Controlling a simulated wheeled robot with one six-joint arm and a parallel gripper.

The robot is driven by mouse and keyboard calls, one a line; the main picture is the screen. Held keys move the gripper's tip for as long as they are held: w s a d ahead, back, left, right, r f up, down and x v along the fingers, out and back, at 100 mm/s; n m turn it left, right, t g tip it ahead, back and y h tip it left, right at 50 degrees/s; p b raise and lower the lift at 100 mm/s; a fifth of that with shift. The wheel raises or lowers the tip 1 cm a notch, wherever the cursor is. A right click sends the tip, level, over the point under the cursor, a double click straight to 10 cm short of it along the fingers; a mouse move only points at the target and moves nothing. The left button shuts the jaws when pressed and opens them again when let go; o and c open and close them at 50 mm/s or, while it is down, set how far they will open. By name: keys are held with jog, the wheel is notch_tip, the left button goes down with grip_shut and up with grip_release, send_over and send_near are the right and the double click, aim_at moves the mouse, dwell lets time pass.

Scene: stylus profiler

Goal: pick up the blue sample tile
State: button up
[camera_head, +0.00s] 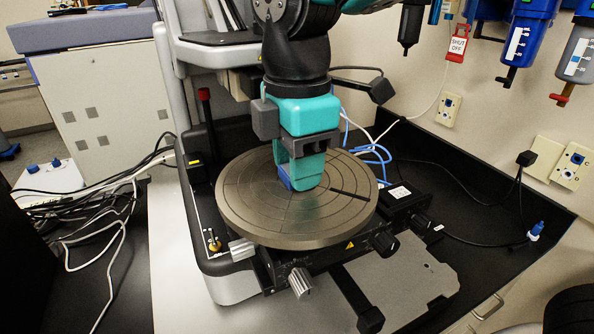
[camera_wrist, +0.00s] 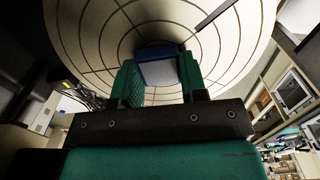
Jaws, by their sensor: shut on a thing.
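My gripper (camera_head: 305,181) is a teal and grey parallel gripper reaching down onto the round metal stage (camera_head: 240,208) of the profiler. In the wrist view my gripper (camera_wrist: 160,80) has its two teal fingers on either side of the blue sample tile (camera_wrist: 159,68), shut on it. The tile has a dark blue edge and a paler face. In the head view only a small blue part of the tile (camera_head: 285,180) shows at the left of the fingers; the rest is hidden behind them. I cannot tell whether the tile touches the stage.
Black knobs (camera_head: 385,243) and silver knobs (camera_head: 299,281) stand out at the stage's front. The instrument column rises behind the arm. Blue cables (camera_head: 372,155) lie behind the stage on the right. Blue filter bowls (camera_head: 524,42) hang on the wall at upper right.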

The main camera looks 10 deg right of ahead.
jog(key=shift+r, duration=0.1)
notch_tip(320, 180, up, 20)
jog(key=b, duration=0.1)
dwell(0.5)
jog(key=o, duration=0.4)
grip_shut()
